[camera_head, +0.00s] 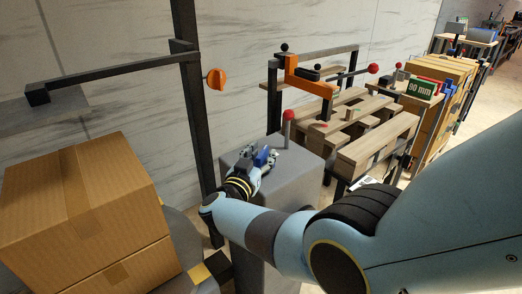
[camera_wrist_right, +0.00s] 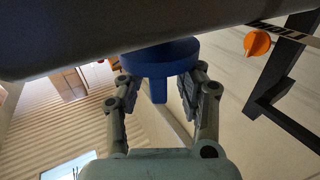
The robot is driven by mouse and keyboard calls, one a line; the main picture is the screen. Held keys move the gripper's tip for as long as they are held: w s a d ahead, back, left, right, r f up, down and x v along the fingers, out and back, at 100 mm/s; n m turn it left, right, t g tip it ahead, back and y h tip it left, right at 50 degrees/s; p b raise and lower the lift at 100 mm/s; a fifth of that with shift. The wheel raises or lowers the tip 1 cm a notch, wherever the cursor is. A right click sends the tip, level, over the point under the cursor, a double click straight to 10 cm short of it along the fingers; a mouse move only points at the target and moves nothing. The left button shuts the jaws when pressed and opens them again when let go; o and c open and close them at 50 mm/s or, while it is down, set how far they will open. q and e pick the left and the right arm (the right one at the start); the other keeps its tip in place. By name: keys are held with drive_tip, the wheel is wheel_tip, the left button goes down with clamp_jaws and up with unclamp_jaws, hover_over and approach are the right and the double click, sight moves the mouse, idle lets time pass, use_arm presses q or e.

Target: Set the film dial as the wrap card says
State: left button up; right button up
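A blue dial (camera_wrist_right: 160,57) with a round disc and a narrow straight tab fills the upper middle of the right wrist view. My right gripper (camera_wrist_right: 158,88) is open, one finger on each side of the tab, with a gap on both sides. In the head view my right gripper (camera_head: 250,165) reaches to the grey box, with a blue piece (camera_head: 264,156) at its fingers. A green sign (camera_head: 420,89) reading what looks like "90 mm" stands at the back right. I cannot tell whether it is the wrap card. My left gripper is not in view.
A grey box (camera_head: 305,165) carries a red-topped lever (camera_head: 288,116). Stacked cardboard boxes (camera_head: 75,195) stand at left. A pallet (camera_head: 375,140) and an orange bracket (camera_head: 310,87) are beyond.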

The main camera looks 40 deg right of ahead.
sight(260, 153)
wheel_tip(260, 153, up, 10)
drive_tip(key=shift+f, duration=0.1)
idle(0.4)
idle(0.5)
